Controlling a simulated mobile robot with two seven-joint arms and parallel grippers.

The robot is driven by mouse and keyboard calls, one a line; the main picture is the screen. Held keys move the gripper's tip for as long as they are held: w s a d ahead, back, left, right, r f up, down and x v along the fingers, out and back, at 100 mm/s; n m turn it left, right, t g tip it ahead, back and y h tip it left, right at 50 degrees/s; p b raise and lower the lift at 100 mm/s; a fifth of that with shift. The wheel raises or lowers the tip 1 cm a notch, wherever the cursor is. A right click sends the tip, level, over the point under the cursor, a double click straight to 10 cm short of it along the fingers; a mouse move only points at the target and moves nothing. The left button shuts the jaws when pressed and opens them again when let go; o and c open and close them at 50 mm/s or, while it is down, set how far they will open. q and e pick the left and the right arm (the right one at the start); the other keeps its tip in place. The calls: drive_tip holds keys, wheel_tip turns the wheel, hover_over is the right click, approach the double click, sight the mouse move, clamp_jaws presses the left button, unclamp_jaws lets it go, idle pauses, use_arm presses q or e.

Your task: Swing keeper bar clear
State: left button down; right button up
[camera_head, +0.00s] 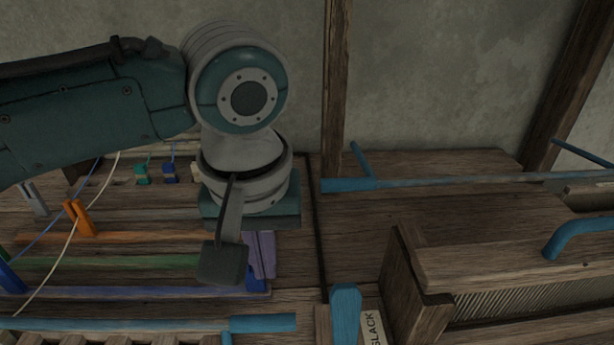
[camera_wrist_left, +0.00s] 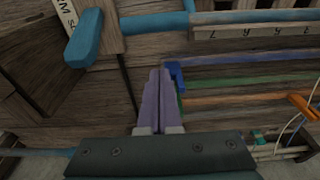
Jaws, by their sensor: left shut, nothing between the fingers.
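My left gripper (camera_head: 262,256) hangs over the wooden loom bed left of centre, its purple fingers pointing down. In the left wrist view the fingers (camera_wrist_left: 156,100) are together and hold nothing. A small blue piece (camera_wrist_left: 175,75) at the end of the blue strip appears beside the fingertips; I cannot tell if they touch. I cannot tell for certain which part is the keeper bar. A long blue bar (camera_head: 450,181) crosses the right side. A blue rod with a thicker end (camera_head: 262,323) lies at the front left. An upright blue lever (camera_head: 345,312) stands beside a label reading "SLACK" (camera_head: 374,328).
Blue, green and orange strips (camera_head: 110,237) lie left of my gripper, with an orange clip (camera_head: 80,218) and loose threads. A wooden frame with a reed-like comb (camera_head: 530,298) and a blue handle (camera_head: 580,235) stands at right. Wooden posts (camera_head: 336,80) rise behind.

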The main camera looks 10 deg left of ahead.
use_arm(q)
drive_tip(key=shift+s+f, duration=0.15)
drive_tip(key=shift+f, duration=0.45)
drive_tip(key=shift+s+d+r+p, duration=0.15)
drive_tip(key=shift+s+p, duration=0.1)
drive_tip(key=shift+s, duration=0.3)
drive_tip(key=shift+s+d+r+p, duration=0.15)
drive_tip(key=shift+s+d+p, duration=0.1)
drive_tip(key=shift+s, duration=0.35)
drive_tip(key=shift+s+d+r+p, duration=0.15)
drive_tip(key=shift+s+p, duration=0.1)
drive_tip(key=shift+s, duration=0.3)
